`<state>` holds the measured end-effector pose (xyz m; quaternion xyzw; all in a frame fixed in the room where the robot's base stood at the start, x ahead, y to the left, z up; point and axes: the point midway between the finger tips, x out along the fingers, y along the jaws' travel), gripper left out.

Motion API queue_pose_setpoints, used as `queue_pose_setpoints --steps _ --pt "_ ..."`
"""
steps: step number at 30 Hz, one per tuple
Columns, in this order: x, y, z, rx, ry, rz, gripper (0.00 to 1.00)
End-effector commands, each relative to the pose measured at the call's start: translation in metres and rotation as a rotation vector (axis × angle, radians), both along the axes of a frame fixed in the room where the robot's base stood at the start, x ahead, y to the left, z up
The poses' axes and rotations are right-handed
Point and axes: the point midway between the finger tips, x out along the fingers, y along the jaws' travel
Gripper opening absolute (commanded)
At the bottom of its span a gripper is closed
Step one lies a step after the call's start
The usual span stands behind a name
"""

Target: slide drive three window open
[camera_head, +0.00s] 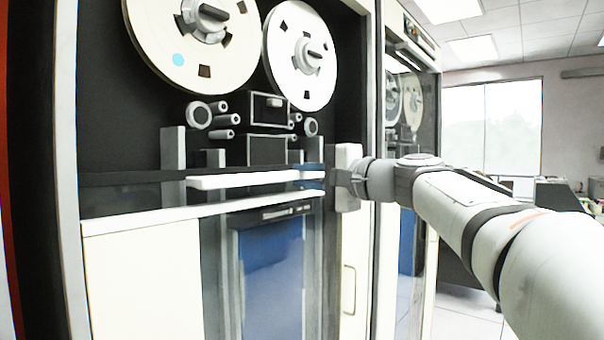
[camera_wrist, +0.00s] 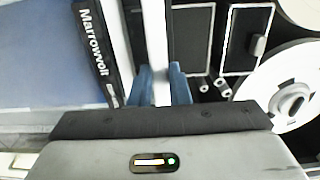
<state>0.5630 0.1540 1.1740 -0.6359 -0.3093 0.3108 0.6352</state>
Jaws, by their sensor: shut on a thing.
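The tape drive's window shows in the head view as a clear pane low in the front, with a dark top strip (camera_head: 130,181). A white horizontal bar (camera_head: 245,181) runs along that strip. My gripper (camera_head: 311,178) reaches in from the right and its blue fingers are shut on the right end of the bar. In the wrist view the fingers (camera_wrist: 161,85) stand on both sides of the white bar (camera_wrist: 156,40). The two reels (camera_head: 302,55) and the tape heads above the strip show plainly. The drive's number cannot be read.
A white ledge (camera_head: 200,213) runs just below the bar. The cabinet's right frame (camera_head: 357,265) stands beside my wrist. Another similar drive (camera_head: 407,110) stands behind my arm on the right. A "Marrowvolt" label (camera_wrist: 97,50) shows in the wrist view. Floor is free at the lower right.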

Motion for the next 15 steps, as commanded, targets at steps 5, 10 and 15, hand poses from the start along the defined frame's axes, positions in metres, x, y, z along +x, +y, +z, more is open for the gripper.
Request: queue_pose_setpoints --steps 5,10,15 --pt "0.0001 -0.0013 -0.0179 -0.001 0.001 -0.003 0.0" --pt "0.0001 -0.0013 -0.0179 -0.001 -0.001 -0.003 0.0" --pt "0.0001 -0.0014 -0.0171 -0.001 -0.001 -0.004 0.0"
